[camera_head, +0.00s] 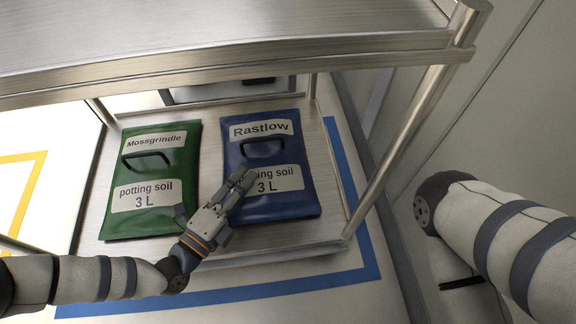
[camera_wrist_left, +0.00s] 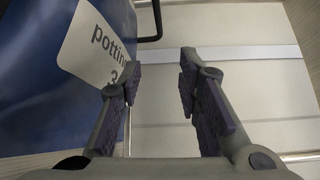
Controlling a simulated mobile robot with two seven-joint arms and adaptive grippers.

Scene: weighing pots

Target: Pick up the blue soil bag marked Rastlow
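The blue soil bag marked Rastlow (camera_head: 284,207) lies on the lower shelf, to the right of the green bag. Its dark handle (camera_head: 262,140) arches up above its lower label. In the left wrist view the blue bag (camera_wrist_left: 40,120) fills the left side, with part of its handle (camera_wrist_left: 158,22) at the top. My left gripper (camera_head: 245,181) is over the bag's lower label, short of the handle, and hides part of the text. In the wrist view its fingers (camera_wrist_left: 158,85) are apart with nothing between them. My right gripper is out of view.
A green bag marked Mossgrindle (camera_head: 180,197) lies just left of the blue one. A slanted metal post (camera_head: 400,150) stands to the right. Blue tape (camera_head: 350,195) marks the floor.

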